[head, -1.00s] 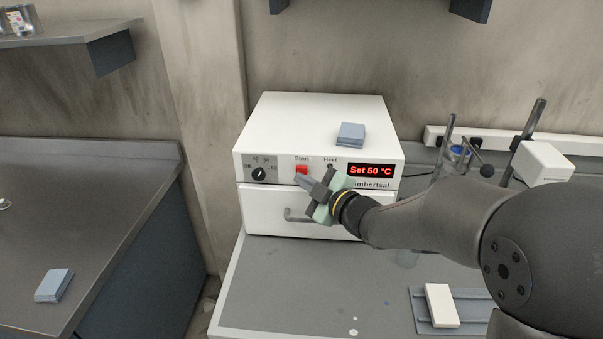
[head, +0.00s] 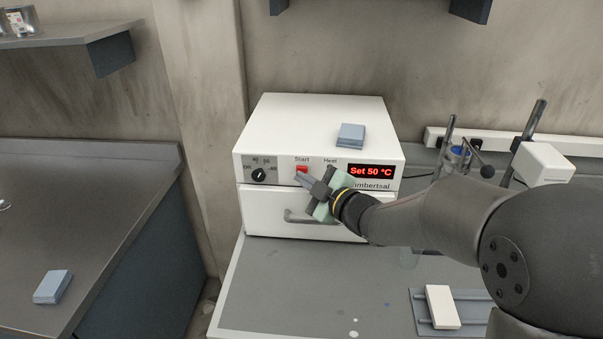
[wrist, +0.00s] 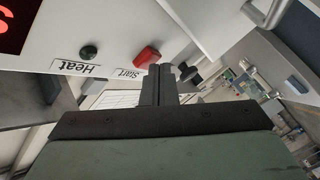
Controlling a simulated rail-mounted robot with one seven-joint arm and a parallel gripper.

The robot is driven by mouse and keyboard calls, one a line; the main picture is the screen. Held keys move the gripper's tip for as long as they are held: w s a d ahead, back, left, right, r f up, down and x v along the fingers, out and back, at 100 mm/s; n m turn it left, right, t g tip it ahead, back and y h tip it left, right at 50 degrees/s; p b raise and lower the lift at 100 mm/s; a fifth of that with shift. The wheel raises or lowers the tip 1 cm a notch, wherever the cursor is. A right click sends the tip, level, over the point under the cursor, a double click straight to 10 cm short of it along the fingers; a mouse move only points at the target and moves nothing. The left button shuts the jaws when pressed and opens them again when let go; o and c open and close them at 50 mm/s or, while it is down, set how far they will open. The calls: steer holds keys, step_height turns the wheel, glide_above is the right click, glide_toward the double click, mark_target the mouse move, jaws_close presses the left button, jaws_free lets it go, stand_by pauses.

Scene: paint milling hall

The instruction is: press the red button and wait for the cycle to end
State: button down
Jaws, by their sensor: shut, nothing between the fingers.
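The red button (head: 302,168) sits under the "Start" label on the front panel of a white oven-like box (head: 262,125). In the wrist view the red button (wrist: 146,56) stands out from the panel. My gripper (head: 299,177) is shut and empty, with its fingertips at the button's lower edge in the head view. In the wrist view my fingertips (wrist: 160,70) are right beside the button; I cannot tell whether they touch it. The display (head: 371,171) reads "Set 50 °C" in red. The "Heat" lamp (wrist: 88,50) looks dark green and unlit.
A dial (head: 259,175) is left of the button. The drawer handle (head: 296,217) is below my gripper. Blue-grey pads (head: 351,134) lie on the box. A clamp stand (head: 525,135) and a white block (head: 441,306) are at the right. The bench front is largely clear.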

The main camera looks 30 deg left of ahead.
steer(key=shift+w, duration=0.1)
stand_by(0.5)
steer(key=shift+s+d+b, duration=0.35)
steer(key=shift+s+b, duration=0.25)
steer(key=shift+s, duration=0.15)
steer(key=shift+s, duration=0.1)
steer(key=s+d+b, duration=0.1)
steer(key=s, duration=0.1)
steer(key=s+d+b, duration=0.1)
steer(key=s, duration=0.1)
steer(key=shift+s+d, duration=0.1)
steer(key=shift+d, duration=0.1)
stand_by(0.6)
